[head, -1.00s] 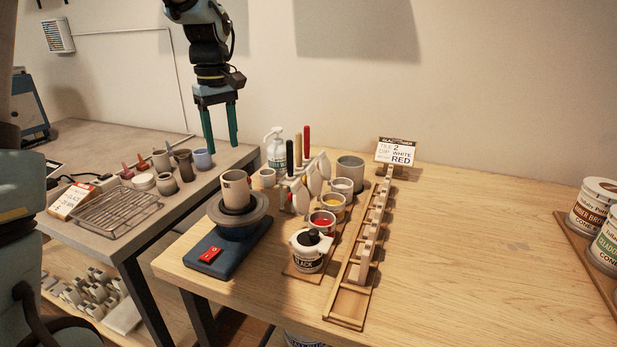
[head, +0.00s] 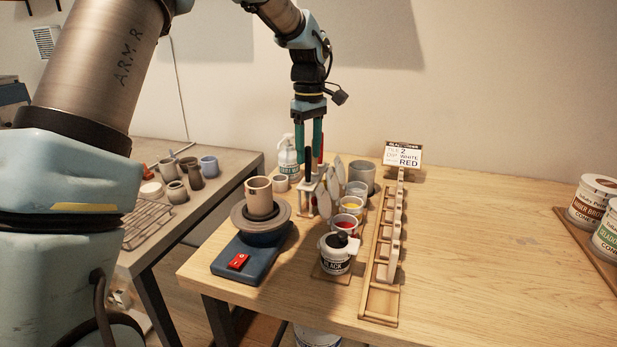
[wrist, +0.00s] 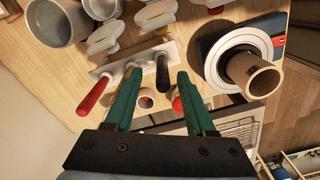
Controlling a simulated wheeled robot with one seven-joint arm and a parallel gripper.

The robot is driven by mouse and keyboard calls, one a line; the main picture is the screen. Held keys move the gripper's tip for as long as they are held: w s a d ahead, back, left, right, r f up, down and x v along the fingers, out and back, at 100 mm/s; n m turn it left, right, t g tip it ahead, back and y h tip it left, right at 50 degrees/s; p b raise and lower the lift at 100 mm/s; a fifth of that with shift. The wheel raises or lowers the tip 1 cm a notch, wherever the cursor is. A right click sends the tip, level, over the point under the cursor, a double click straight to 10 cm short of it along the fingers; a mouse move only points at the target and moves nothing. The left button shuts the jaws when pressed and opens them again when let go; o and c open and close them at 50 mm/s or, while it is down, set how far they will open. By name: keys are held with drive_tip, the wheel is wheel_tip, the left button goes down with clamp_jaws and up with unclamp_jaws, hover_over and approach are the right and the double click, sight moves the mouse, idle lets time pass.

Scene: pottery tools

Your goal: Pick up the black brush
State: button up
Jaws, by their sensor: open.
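The black brush (head: 308,177) stands handle-up in a white stand (head: 306,199) on the wooden table. In the wrist view the black handle (wrist: 162,72) rises from the stand (wrist: 150,58) between my two green fingers. My gripper (head: 309,158) points down over the stand and is open. In the wrist view the gripper (wrist: 158,76) has a clear gap on each side of the handle; I see no contact. A red handle (wrist: 95,97) stands to the left, outside the left finger. Another handle is partly hidden behind the left finger.
A blue pottery wheel (head: 252,256) with a pot stands left of the stand. A wooden rack (head: 378,303) holds upright tiles. The table's right side is largely clear.

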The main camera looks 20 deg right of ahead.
sight(308, 181)
drive_tip(key=shift+s+a+f+p, duration=0.1)
drive_tip(key=shift+f+p, duration=0.35)
drive_tip(key=shift+f, duration=0.7)
drive_tip(key=shift+s+a+f+p, duration=0.1)
drive_tip(key=shift+f+p, duration=0.3)
drive_tip(key=shift+f, duration=0.7)
drive_tip(key=shift+w, duration=0.1)
clamp_jaws()
